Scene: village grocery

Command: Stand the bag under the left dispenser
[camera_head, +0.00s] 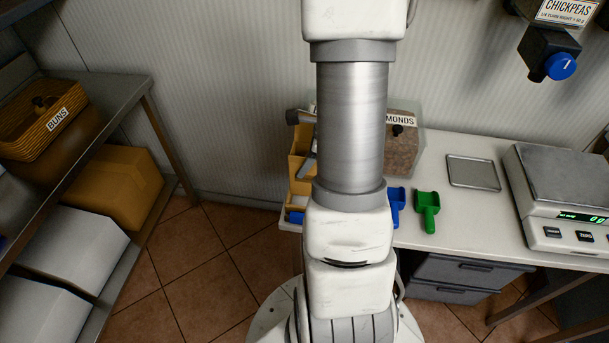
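A dispenser labelled CHICKPEAS (549,52) hangs at the upper right, with a dark spout and a blue knob. Its top is cut off by the frame edge. Part of another dark fitting shows to its left at the top edge. I cannot tell which dispenser is the left one. A tan upright thing (299,150) stands at the left end of the white counter, partly behind my arm. I cannot tell whether it is a bag. My arm rises through the middle and leaves the top of the picture. I cannot make out my gripper.
The white counter (462,221) holds a clear bin of almonds (409,150), a blue scoop (397,207), a green scoop (428,209), a metal tray (473,172) and a scale (563,182). A shelf with a buns basket (40,122) and boxes stands left. Tiled floor lies between.

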